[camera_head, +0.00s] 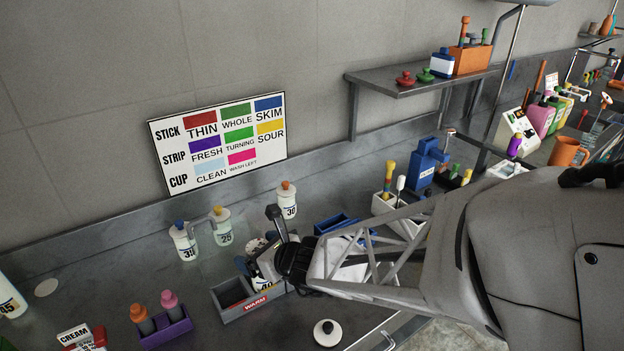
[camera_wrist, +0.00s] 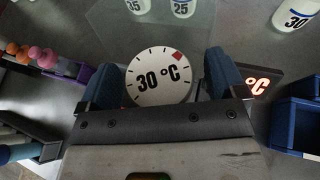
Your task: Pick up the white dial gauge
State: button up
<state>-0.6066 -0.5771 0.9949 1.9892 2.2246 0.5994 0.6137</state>
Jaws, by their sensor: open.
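The white dial gauge (camera_wrist: 158,82) is a round white disc marked "30 °C", with black ticks and a red mark near its upper right edge. It faces my camera in the wrist view. My gripper (camera_wrist: 162,62) is open, with one blue-padded finger on each side of the dial. The dial's lower edge is hidden behind the gripper body. I cannot tell whether either finger touches it. In the head view my gripper (camera_head: 260,240) is low over the counter by the grey box marked "WARM" (camera_head: 231,312), and mostly hides the gauge.
White numbered bottles (camera_head: 183,242) stand behind my gripper. A purple holder (camera_head: 167,332) with pink and orange-topped items is at left. A white round piece with a black knob (camera_head: 327,333) lies in front. A blue bin (camera_wrist: 296,125) is at right.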

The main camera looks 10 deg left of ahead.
jog(key=c, duration=1.1)
jog(key=shift+r, duration=0.15)
notch_tip(320, 180, up, 18)
dwell(0.6)
